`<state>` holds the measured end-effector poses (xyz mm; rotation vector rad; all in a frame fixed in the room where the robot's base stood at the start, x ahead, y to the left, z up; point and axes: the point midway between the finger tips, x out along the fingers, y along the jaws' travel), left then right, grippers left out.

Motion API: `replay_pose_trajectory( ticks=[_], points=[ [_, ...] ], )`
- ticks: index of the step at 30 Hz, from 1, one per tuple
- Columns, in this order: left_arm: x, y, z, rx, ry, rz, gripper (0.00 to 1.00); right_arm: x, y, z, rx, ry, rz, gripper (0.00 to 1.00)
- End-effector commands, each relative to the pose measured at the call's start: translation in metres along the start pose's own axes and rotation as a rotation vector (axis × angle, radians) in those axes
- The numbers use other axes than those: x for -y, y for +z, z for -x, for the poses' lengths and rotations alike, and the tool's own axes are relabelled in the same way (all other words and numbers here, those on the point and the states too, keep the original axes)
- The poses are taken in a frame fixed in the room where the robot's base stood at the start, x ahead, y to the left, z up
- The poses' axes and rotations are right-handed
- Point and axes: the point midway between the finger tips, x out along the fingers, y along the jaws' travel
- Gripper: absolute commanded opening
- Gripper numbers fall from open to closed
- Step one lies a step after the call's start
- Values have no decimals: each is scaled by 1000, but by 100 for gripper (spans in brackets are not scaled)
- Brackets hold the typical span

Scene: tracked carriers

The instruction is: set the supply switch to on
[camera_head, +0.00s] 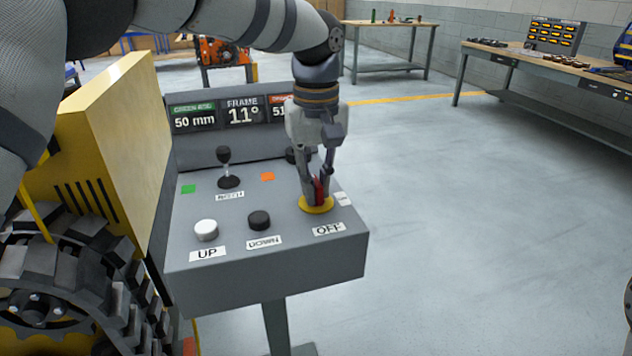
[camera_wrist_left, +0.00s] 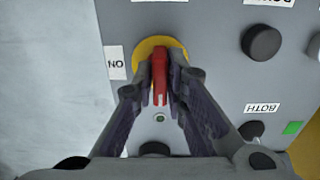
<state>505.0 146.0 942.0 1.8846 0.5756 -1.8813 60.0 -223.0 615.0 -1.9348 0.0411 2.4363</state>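The supply switch is a red handle (camera_head: 320,190) on a yellow disc (camera_head: 316,208) at the right front of the grey console. In the left wrist view, the red handle (camera_wrist_left: 160,72) lies in line with the label at the top edge, which reads OFF in the head view (camera_head: 329,229). The ON label (camera_wrist_left: 116,62) is off to the handle's left side. My left gripper (camera_head: 318,196) reaches down from above, its fingers closed against both sides of the handle. The fingers partly hide the handle. My right gripper is not in view.
The console (camera_head: 270,267) also has a white UP button (camera_head: 206,229), a black DOWN button (camera_head: 260,220), a small lever (camera_head: 226,165) and another black knob partly behind my gripper. Displays stand behind. A yellow tracked machine (camera_head: 115,130) is at left. The floor at right is free.

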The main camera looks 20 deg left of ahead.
Motion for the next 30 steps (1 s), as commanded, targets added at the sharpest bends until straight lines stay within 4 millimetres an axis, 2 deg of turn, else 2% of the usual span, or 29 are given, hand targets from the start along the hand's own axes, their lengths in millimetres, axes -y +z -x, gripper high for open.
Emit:
replay_pose_trajectory(
  ticks=[14,20,30],
  points=[
    [0,0,1,-1,1,-50,0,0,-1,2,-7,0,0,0],
    [0,0,2,-2,0,-179,0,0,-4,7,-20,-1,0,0],
    [0,0,1,-1,-1,-495,0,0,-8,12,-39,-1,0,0]
  ],
)
